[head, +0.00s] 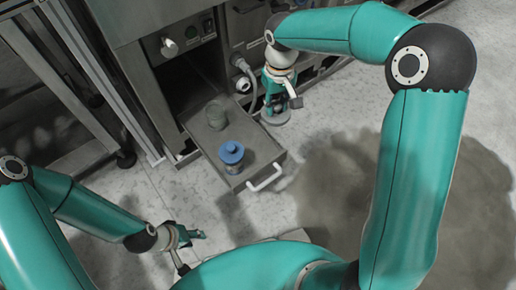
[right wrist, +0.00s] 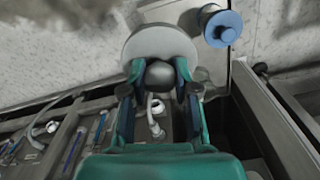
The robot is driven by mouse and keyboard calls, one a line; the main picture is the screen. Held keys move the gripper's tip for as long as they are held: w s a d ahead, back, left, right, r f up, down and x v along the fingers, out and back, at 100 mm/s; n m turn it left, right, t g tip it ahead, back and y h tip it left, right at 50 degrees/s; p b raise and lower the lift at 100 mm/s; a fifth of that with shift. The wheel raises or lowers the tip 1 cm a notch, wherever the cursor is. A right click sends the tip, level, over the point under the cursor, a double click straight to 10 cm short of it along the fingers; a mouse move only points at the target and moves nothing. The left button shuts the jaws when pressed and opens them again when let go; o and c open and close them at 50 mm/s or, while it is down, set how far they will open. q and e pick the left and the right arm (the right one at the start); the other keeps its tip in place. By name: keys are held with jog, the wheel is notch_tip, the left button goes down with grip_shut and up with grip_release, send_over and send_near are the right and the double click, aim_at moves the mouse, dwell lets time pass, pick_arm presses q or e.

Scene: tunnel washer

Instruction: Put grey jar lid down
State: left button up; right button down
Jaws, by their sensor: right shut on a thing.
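In the right wrist view my right gripper (right wrist: 159,88) is shut on the knob, one teal finger on each side. In the head view the lid (head: 275,117) shows below my right gripper (head: 279,100), just right of the pulled-out drawer; whether it touches anything below is unclear. An open-looking clear grey jar (head: 215,114) stands in the drawer (head: 205,138). A blue-lidded jar (head: 232,158) stands nearer its front. My left gripper (head: 188,240) hangs low at left, its jaws too small to read.
The drawer has a white front handle (head: 265,180) and comes out of a steel machine (head: 155,50) with knobs and a hose fitting (head: 243,84). A metal frame (head: 70,70) stands at left. The pale floor (head: 230,215) has a large dark patch at right.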

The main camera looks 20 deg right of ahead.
jog(key=n, duration=0.3)
jog(key=shift+w+a+f, duration=0.2)
jog(key=shift+w+f, duration=0.1)
jog(key=shift+w, duration=0.05)
jog(key=n, duration=0.3)
jog(key=w+f+n, duration=0.1)
jog(key=n, duration=0.1)
jog(key=shift+a, duration=0.25)
jog(key=n, duration=0.2)
jog(key=w+f+n, duration=0.1)
jog(key=n, duration=0.2)
jog(key=n+p, duration=0.1)
jog(key=n, duration=0.1)
jog(key=shift+w+a+f+n, duration=0.2)
jog(key=shift+a+f+n, duration=0.15)
jog(key=shift+a+n, duration=0.05)
jog(key=f+n+b, duration=0.2)
jog(key=f+n, duration=0.2)
jog(key=f, duration=0.3)
jog(key=w+a+f+n+b, duration=0.1)
jog(key=f+n+b, duration=0.1)
jog(key=f+n, duration=0.3)
jog(key=w+f+n+b, duration=0.1)
jog(key=f+n, duration=0.4)
jog(key=f, duration=0.6)
jog(key=shift+w+a+f+b, duration=0.1)
jog(key=shift+a+f+b, duration=0.15)
jog(key=shift+b, duration=0.2)
